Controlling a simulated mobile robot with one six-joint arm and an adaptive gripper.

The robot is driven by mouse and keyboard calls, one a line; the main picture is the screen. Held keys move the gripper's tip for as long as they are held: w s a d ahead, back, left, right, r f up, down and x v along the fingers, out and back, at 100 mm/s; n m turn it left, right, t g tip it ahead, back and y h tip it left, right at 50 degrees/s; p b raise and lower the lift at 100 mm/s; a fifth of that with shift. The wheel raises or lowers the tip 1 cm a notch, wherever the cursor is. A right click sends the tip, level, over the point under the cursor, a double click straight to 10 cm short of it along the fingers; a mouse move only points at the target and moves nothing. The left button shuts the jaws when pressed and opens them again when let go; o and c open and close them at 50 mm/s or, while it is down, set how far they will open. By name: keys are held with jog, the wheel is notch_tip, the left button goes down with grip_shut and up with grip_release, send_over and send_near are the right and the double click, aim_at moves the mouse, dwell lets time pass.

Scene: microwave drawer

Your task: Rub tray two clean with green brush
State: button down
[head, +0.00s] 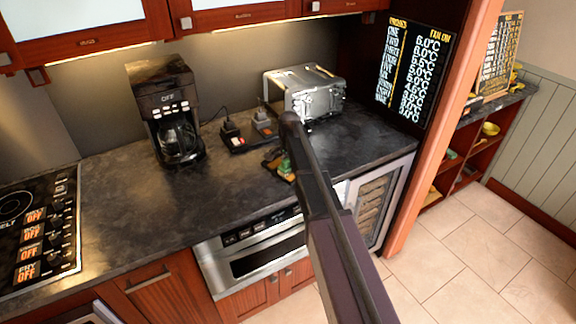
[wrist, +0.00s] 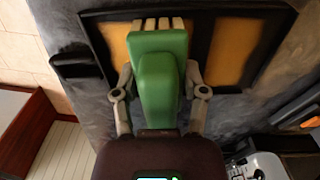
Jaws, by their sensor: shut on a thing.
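The green brush (wrist: 162,82) is held between the two fingers of my gripper (wrist: 159,76), its pale bristles at the far end. In the wrist view the bristles overlap a dark-framed tray (wrist: 232,48) with orange-yellow panels. I cannot tell whether they touch it, and no number is readable on it. In the head view the brush (head: 286,172) shows as a small green patch over the counter, in front of the toaster. My arm covers most of the gripper and part of the tray there.
A coffee maker (head: 168,110) stands left on the dark counter (head: 120,205). A toaster (head: 306,92) and a black base with two dark items (head: 247,132) are behind the brush. A microwave drawer (head: 255,250) is below. The left counter is clear; a stove (head: 40,230) lies beyond.

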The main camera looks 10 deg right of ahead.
aim_at(277, 163)
jog(key=shift+s+d, duration=0.35)
jog(key=shift+s, duration=0.2)
jog(key=shift+s+d, duration=0.3)
jog(key=shift+s, duration=0.25)
jog(key=shift+w+a, duration=0.45)
jog(key=shift+w, duration=0.25)
jog(key=shift+w+a, duration=0.4)
jog(key=shift+w, duration=0.25)
jog(key=shift+w, duration=0.15)
jog(key=shift+w+a, duration=0.8)
jog(key=shift+w, duration=0.25)
jog(key=shift+w+a, duration=0.45)
jog(key=shift+w, duration=0.25)
jog(key=shift+w+a, duration=0.4)
jog(key=shift+w, duration=0.3)
jog(key=shift+s, duration=0.1)
